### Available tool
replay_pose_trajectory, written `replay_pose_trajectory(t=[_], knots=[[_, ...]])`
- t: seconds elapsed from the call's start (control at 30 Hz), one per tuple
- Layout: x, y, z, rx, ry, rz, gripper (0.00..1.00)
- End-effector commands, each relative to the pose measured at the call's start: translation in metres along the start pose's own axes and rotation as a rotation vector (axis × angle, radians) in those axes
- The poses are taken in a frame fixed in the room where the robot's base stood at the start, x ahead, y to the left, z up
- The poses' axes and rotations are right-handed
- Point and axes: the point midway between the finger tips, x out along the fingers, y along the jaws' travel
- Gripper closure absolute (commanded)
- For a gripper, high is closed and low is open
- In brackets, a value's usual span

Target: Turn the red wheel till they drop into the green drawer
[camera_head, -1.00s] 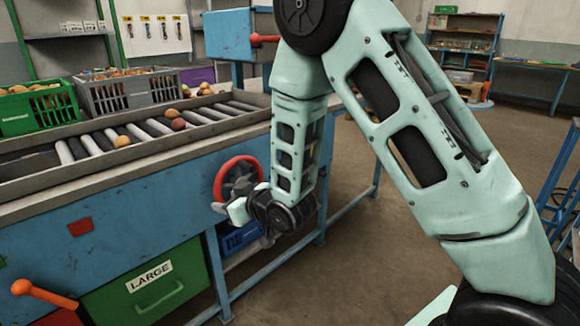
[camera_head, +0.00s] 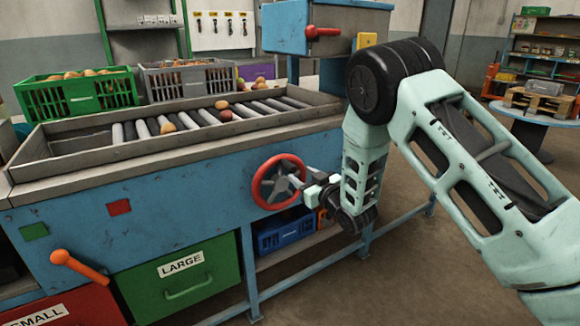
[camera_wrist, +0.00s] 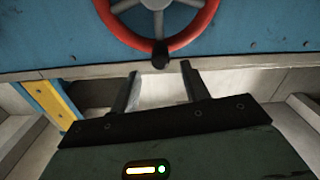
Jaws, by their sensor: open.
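The red wheel (camera_head: 279,182) is mounted on the blue front panel of the sorting bench. In the wrist view the lower part of the red wheel (camera_wrist: 160,42) shows, with a dark knob at its bottom. My gripper (camera_wrist: 158,68) is open and empty, its fingertips just below the knob. In the head view my gripper (camera_head: 312,184) is beside the wheel's right side. The green drawer (camera_head: 178,280), labelled LARGE, is closed below the panel. Several round potato-like items lie on the rollers (camera_head: 140,130) above, among them a reddish one (camera_head: 226,115).
A red drawer (camera_head: 75,308) labelled SMALL is at the lower left, near an orange lever (camera_head: 78,267). A green crate (camera_head: 78,92) and a grey crate (camera_head: 190,78) stand behind the rollers. A blue crate (camera_head: 285,233) sits under the bench.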

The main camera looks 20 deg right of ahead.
Motion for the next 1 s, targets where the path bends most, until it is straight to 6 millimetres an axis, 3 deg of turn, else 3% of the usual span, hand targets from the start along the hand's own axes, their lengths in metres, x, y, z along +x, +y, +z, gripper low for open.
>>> replay_pose_trajectory(t=[0.2,0.4,0.83,1.0], knots=[[0.044,0.000,-0.001,-0.002,0.003,0.000,0.54],[0.069,0.000,0.000,-0.001,0.001,0.001,0.54],[0.078,0.000,0.000,0.000,0.000,0.001,0.54],[0.078,0.000,0.000,0.000,0.000,0.001,1.00]])
